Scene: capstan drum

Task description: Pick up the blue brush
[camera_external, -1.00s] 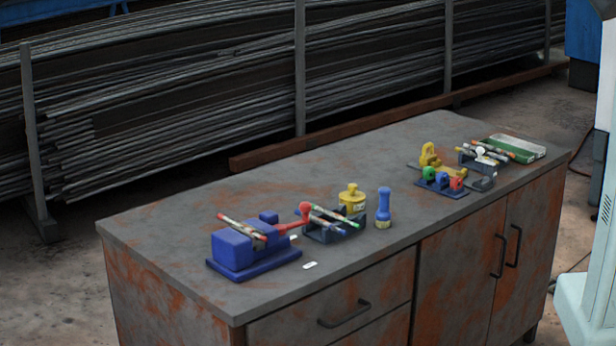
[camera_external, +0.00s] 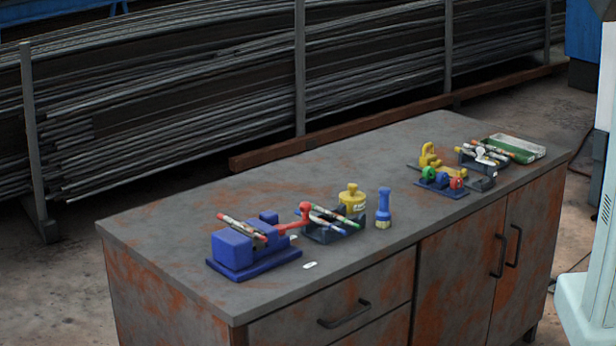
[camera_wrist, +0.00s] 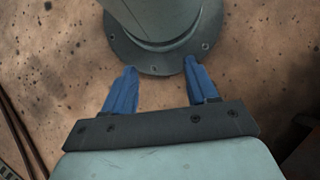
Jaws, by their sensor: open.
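The blue brush (camera_external: 383,208) stands upright on the grey workbench (camera_external: 170,225), near its front edge, with its blue handle up and pale bristles down. The brush is not in the wrist view, and the gripper is not in the external view.
Left of the brush are a blue block device (camera_external: 250,250) with a red crank and a dark rack (camera_external: 325,232) holding striped sticks. Further right are a small multicoloured fixture (camera_external: 442,182), a yellow part (camera_external: 429,157) and a green tray (camera_external: 515,149). The bench's back middle is clear.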

